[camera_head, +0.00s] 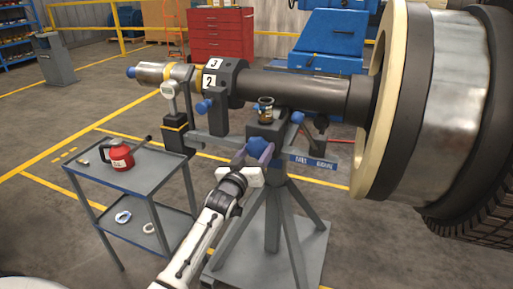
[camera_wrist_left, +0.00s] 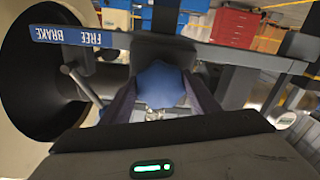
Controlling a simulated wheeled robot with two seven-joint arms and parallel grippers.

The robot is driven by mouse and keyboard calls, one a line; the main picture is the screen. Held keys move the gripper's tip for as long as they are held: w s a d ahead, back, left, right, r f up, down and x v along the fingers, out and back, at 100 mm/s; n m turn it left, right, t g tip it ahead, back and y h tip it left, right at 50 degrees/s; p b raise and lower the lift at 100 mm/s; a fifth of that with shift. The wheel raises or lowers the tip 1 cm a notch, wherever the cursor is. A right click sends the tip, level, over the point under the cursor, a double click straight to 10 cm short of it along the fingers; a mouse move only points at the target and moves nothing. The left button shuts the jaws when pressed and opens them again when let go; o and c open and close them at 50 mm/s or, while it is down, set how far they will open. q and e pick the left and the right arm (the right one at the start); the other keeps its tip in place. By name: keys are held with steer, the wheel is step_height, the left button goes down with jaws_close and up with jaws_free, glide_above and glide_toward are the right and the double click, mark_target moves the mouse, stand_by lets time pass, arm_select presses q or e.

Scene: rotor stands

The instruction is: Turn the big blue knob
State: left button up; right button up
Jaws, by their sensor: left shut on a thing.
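The big blue knob (camera_head: 260,147) is on the near side of the grey stand (camera_head: 272,215), below the dark rotor shaft. My left gripper (camera_head: 252,150) is shut on this knob, with a finger at its side. In the left wrist view the blue knob (camera_wrist_left: 160,86) sits between the two dark fingers of my left gripper (camera_wrist_left: 160,104). The fingers hide parts of the knob's sides. My right gripper is not in view.
A blue FREE/BRAKE label (camera_head: 313,161) and a lever (camera_head: 321,123) are right of the knob. The large rotor (camera_head: 435,100) fills the right side. Smaller blue knobs (camera_head: 204,106) sit on the shaft support.

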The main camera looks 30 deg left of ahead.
arm_select(q)
steer(key=shift+n+p, duration=0.65)
steer(key=shift+n, duration=0.95)
steer(key=o, duration=1.1)
steer(key=shift+c, duration=0.2)
steer(key=v, duration=1)
steer(key=shift+s, duration=0.2)
steer(key=shift+f, duration=0.1)
